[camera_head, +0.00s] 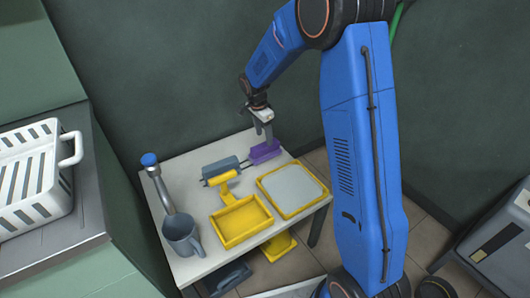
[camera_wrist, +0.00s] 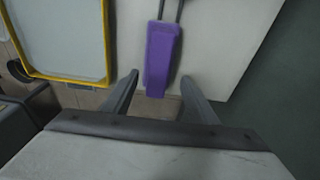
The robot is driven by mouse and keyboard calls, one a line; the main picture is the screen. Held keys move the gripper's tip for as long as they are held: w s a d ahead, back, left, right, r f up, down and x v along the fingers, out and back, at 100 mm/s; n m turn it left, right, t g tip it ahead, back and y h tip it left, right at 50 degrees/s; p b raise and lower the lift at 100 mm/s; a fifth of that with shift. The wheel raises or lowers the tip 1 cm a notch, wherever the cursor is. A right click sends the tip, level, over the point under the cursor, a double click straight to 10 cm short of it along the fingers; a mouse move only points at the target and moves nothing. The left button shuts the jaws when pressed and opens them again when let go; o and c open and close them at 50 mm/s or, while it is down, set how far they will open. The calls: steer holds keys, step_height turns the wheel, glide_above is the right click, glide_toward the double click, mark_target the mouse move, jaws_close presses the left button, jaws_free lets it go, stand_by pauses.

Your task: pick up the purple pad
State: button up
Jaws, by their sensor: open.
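The purple pad (camera_head: 265,151) lies on the white table near its far right corner. In the wrist view the purple pad (camera_wrist: 161,55) is upright in the picture, centred, with two dark rods at its top end. My gripper (camera_head: 264,128) is above the pad in the head view. In the wrist view my gripper (camera_wrist: 160,85) is open, with one finger on each side of the pad's near end. The jaws hold nothing. I cannot tell how far the fingertips are above the table.
A grey-blue block (camera_head: 221,170) lies left of the pad. A wall stands close behind.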

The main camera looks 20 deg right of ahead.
mark_target(265, 144)
steer(key=shift+s+d+f, duration=0.1)
steer(key=shift+d+f, duration=0.05)
steer(key=shift+f, duration=1.35)
steer(key=shift+d+f, duration=0.1)
steer(key=shift+f, duration=1.4)
steer(key=c, duration=1.2)
